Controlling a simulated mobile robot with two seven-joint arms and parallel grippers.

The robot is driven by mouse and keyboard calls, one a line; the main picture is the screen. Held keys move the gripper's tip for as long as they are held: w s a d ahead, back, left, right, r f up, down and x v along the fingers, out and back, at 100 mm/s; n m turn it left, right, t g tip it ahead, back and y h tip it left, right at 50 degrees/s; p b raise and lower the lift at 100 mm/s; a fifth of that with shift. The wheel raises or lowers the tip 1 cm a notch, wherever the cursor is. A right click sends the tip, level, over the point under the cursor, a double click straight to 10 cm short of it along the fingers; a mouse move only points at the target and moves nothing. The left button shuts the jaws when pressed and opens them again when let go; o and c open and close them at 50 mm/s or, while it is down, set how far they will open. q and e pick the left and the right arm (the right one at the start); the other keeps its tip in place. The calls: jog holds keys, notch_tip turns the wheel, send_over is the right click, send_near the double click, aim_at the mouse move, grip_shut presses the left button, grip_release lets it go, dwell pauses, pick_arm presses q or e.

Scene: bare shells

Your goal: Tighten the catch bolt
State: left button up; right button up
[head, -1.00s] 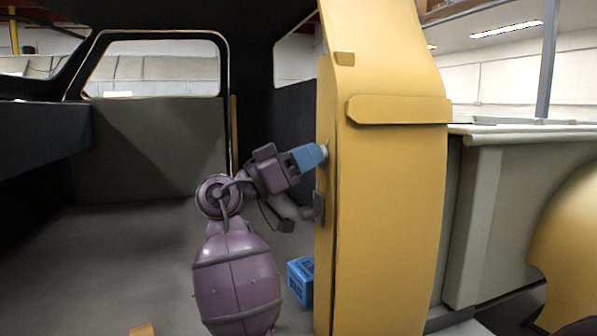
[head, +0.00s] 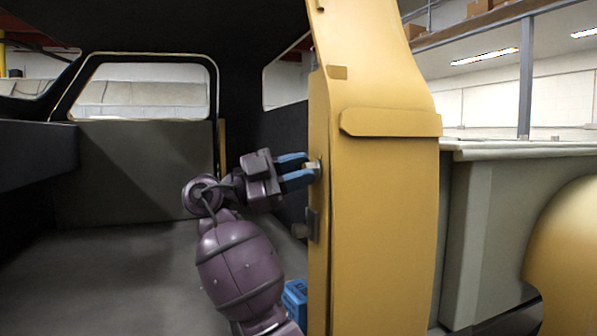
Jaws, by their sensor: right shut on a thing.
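The catch bolt (head: 312,167) is a small pale fitting on the inner edge of the yellow door pillar (head: 375,220). My right gripper (head: 311,172) has blue fingers that reach to the pillar edge, one above and one below the bolt. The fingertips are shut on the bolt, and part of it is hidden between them.
A dark latch piece (head: 312,224) sticks out of the pillar edge below the bolt. The cab floor (head: 120,265) at left is bare.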

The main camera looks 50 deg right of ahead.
jog(key=shift+m+t+y, duration=0.35)
jog(key=shift+m+y, duration=0.6)
jog(key=shift+m, duration=1.65)
jog(key=shift+m+t+y, duration=0.35)
jog(key=shift+m+y, duration=0.6)
jog(key=shift+m, duration=1.65)
jog(key=o, duration=0.9)
jog(key=v, duration=1.1)
jog(key=shift+s+d, duration=0.1)
